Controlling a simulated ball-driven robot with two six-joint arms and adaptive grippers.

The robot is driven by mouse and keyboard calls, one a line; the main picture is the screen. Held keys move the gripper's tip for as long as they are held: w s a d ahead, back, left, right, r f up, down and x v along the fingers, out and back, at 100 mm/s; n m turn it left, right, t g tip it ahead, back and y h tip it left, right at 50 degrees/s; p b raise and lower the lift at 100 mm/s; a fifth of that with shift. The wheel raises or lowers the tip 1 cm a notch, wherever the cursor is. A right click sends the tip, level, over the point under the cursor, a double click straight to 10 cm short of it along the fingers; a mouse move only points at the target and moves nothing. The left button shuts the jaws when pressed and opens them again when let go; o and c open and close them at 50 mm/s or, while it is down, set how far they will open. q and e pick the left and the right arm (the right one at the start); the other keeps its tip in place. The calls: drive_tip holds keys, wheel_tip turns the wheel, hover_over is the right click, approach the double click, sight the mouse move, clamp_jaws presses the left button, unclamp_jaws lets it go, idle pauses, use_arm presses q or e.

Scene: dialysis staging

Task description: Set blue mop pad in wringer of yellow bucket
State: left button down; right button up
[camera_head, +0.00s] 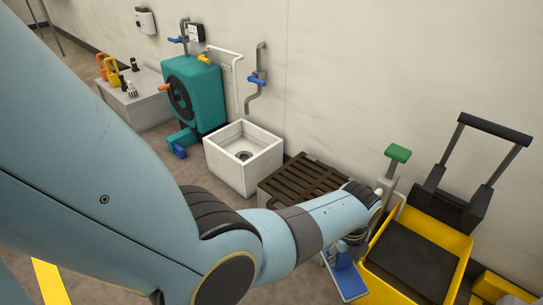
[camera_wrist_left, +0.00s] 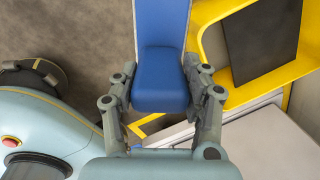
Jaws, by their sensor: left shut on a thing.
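The blue mop pad (camera_head: 348,282) is held by my left gripper (camera_head: 350,246) just left of the yellow bucket (camera_head: 437,229), partly hidden by my arm and the fingers. In the left wrist view the pad (camera_wrist_left: 160,78) stands between the two fingers of the left gripper (camera_wrist_left: 162,92), which are shut on it. The bucket's yellow rim (camera_wrist_left: 213,46) is to the right of the pad there. A dark flat surface (camera_head: 412,262) fills the bucket's opening; I cannot tell if it is the wringer. A black frame with a long handle (camera_head: 493,127) rises at the back. My right gripper is out of view.
A brown slatted grate (camera_head: 304,180) and a white sink (camera_head: 243,158) are left of the bucket along the wall. A green-topped lever (camera_head: 398,154) stands close to the bucket and gripper. A teal machine (camera_head: 195,92) is farther left. Another yellow object (camera_head: 492,287) is at the lower right.

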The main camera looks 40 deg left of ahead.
use_arm(q)
drive_tip(key=s+f+b, duration=0.3)
drive_tip(key=f+b, duration=0.2)
drive_tip(key=f, duration=0.4)
drive_tip(key=shift+f+g, duration=0.4)
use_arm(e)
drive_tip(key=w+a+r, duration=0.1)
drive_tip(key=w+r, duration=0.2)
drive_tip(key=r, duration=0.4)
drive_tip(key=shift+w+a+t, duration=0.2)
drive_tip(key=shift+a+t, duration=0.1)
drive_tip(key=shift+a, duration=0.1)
use_arm(q)
drive_tip(key=shift+s, duration=0.1)
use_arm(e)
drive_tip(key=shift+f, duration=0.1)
